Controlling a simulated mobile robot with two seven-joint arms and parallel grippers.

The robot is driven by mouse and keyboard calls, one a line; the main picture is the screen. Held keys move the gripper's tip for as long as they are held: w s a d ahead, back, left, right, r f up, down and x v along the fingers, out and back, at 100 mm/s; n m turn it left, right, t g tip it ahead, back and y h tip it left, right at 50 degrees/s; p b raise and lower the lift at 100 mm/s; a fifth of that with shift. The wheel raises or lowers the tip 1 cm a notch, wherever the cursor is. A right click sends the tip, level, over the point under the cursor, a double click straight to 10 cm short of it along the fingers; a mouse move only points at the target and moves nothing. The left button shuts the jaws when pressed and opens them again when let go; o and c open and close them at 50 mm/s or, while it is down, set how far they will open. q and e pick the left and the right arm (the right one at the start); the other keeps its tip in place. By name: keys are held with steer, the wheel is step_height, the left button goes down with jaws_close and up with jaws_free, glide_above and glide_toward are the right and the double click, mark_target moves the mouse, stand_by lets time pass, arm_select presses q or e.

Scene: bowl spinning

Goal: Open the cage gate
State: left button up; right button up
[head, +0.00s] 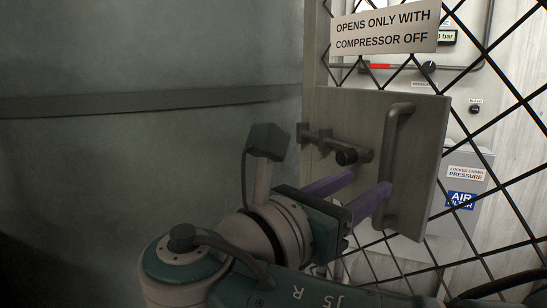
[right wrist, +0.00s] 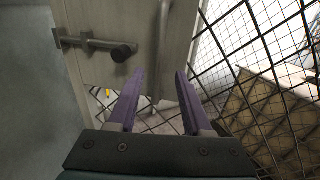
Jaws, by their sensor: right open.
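The cage gate is black diamond mesh with a grey metal plate (head: 360,112) at its left edge. A vertical bar handle (head: 391,150) stands on the plate; it also shows in the right wrist view (right wrist: 162,22). A sliding bolt with a black knob (head: 346,157) lies left of the handle, reaching past the plate's left edge to a bracket (head: 303,133). The knob shows in the right wrist view (right wrist: 121,53). My left gripper is out of view.
A sign (head: 386,28) reads "OPENS ONLY WITH COMPRESSOR OFF". Behind the mesh are a pipe with a red marking (head: 380,66), a black knob (head: 429,67) and a grey box (head: 463,180) marked "AIR". A large grey wall (head: 120,60) fills the left.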

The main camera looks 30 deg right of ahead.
mark_target(382, 172)
steer(key=x, duration=0.8)
steer(key=shift+w+d+f, duration=0.1)
steer(key=shift+w+d, duration=0.05)
steer(key=shift+c, duration=0.2)
jaws_close()
stand_by(0.9)
